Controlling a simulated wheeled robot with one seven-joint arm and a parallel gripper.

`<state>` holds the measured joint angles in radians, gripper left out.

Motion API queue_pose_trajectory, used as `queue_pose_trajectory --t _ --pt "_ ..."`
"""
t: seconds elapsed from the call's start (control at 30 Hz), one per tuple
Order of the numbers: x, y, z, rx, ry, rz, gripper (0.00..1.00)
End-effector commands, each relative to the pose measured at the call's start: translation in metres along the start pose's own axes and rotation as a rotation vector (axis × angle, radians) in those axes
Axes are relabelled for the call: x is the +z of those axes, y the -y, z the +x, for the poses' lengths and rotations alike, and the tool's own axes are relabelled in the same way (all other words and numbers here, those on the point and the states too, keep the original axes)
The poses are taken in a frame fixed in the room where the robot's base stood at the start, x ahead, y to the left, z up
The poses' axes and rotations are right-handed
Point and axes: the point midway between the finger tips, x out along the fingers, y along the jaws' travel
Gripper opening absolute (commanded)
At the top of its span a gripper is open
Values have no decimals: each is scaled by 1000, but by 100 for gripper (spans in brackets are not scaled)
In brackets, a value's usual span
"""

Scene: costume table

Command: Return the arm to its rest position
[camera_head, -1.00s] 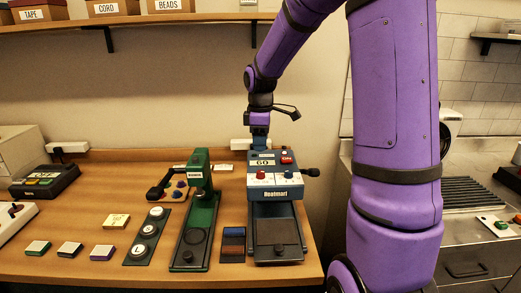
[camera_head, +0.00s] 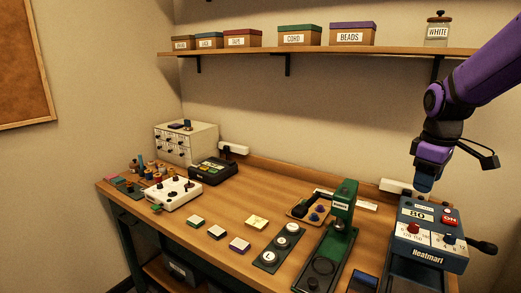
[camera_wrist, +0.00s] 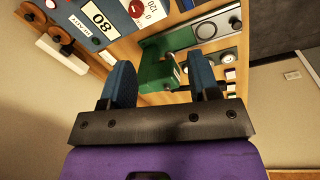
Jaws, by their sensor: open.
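My purple arm (camera_head: 490,72) reaches in from the right edge of the head view. My gripper (camera_head: 424,186) hangs in front of the wall, at the back of the blue Heatmari press (camera_head: 421,236); I cannot tell the exact gap between them. In the wrist view my gripper (camera_wrist: 160,88) has its two blue fingers apart with nothing held between them. Beyond the fingers are the green press (camera_wrist: 160,62) and the blue press's panel (camera_wrist: 98,15), which reads 80.
The green press (camera_head: 342,215) stands left of the blue press. A white device (camera_head: 172,192), a black device (camera_head: 213,171) and a drawer box (camera_head: 187,143) are at the table's left. A shelf (camera_head: 300,51) with labelled boxes and a jar (camera_head: 437,30) runs above.

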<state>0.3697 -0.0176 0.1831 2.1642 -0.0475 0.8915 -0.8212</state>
Motion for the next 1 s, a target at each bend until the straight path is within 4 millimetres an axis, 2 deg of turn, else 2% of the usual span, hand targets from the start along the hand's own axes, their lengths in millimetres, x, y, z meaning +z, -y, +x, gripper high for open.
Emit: queue_pose_trajectory --t 0.03,0.2,0.5,0.73,1.0 --pt "4 14 -14 23 -15 33 56" --pt "20 56 -45 73 -67 170 56" --pt "61 126 -82 113 -202 409 56" --pt "94 170 -91 94 -313 574 56" --pt "112 190 -90 65 -372 666 56"
